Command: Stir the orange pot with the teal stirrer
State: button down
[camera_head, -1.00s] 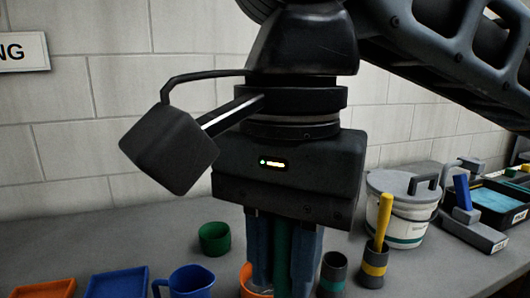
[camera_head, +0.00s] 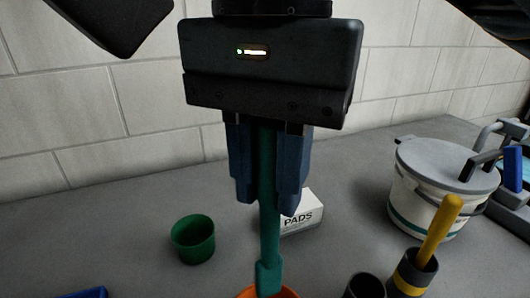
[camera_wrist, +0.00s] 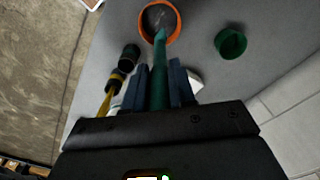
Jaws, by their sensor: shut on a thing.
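My gripper (camera_head: 268,200) has blue fingers shut on the teal stirrer (camera_head: 268,240), which hangs upright between them. The orange pot (camera_head: 289,292) shows only as a rim at the bottom edge of the head view. The stirrer's wider lower end overlaps that rim. In the wrist view, my gripper (camera_wrist: 159,70) holds the stirrer (camera_wrist: 160,60), and its far end reaches over the opening of the pot (camera_wrist: 178,25). The inside of the pot looks dark grey. I cannot tell how deep the stirrer's end is or whether it touches the pot.
A green cup (camera_head: 193,240) stands left of the stirrer. A white PADS box (camera_head: 302,215) is behind it. On the right are a dark cup (camera_head: 366,287), a yellow-banded holder (camera_head: 412,278) with a yellow handle (camera_head: 440,230), and a lidded white bucket (camera_head: 425,205).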

jog(key=b, duration=0.5)
send_over(266, 262)
jog(key=shift+w+d+f, duration=0.1)
jog(key=shift+w+f, duration=0.05)
jog(key=shift+f, duration=1.1)
jog(key=shift+w+d+f, duration=0.1)
jog(key=shift+w+f, duration=0.05)
jog(key=shift+f, duration=1.05)
jog(key=shift+f+b, duration=1.55)
jog(key=shift+f, duration=2.3)
jog(key=shift+a+r, duration=0.1)
jog(key=shift+a, duration=0.1)
